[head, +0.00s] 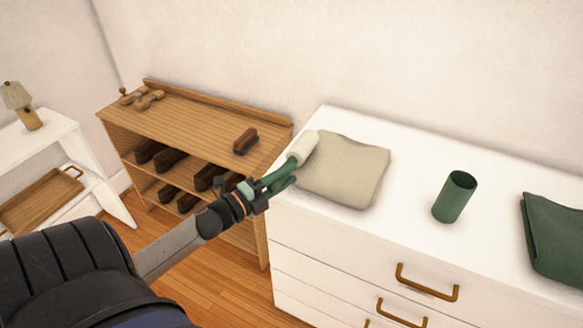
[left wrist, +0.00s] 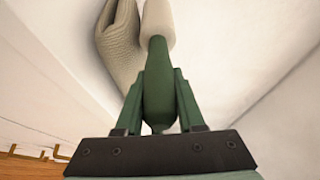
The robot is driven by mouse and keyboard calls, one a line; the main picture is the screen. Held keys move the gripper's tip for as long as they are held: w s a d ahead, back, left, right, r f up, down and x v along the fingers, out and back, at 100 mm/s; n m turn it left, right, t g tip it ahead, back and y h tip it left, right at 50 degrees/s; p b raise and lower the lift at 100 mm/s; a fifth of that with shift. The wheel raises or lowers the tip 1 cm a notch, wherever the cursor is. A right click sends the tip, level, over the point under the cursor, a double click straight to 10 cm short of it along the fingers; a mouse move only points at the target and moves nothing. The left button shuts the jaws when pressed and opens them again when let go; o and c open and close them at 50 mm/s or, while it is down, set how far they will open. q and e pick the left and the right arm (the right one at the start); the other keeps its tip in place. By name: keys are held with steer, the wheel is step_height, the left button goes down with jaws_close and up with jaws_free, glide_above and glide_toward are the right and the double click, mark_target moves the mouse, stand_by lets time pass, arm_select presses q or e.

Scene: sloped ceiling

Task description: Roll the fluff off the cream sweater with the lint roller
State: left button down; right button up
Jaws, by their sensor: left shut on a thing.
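The cream sweater (head: 346,172) lies folded on the left end of the white dresser top. The lint roller has a green handle and a white roller head (head: 302,147). My left gripper (head: 279,179) is shut on the green handle. The roller head is at the sweater's left edge in the head view; I cannot tell whether it touches. In the left wrist view the handle (left wrist: 157,85) sits between the two green fingers, with the sweater (left wrist: 118,45) just left of the roller head. No fluff can be made out. My right gripper is not in view.
A green cup (head: 454,197) and a folded green garment (head: 555,240) are on the white dresser (head: 415,150). A wooden shoe rack (head: 190,118) with a brush (head: 245,141) on top stands left of it. The dresser top between sweater and cup is clear.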

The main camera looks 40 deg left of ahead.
arm_select(q)
steer(key=shift+w+d+f, duration=0.1)
steer(key=shift+w+d, duration=0.6)
steer(key=shift+d, duration=2.4)
steer(key=shift+w+d+f, duration=0.1)
steer(key=shift+w+d, duration=0.6)
steer(key=shift+d, duration=2.45)
steer(key=shift+w+d+f, duration=0.1)
steer(key=shift+w+d, duration=0.6)
steer(key=shift+d, duration=2.4)
step_height(320, 180, up, 8)
steer(key=shift+r, duration=0.2)
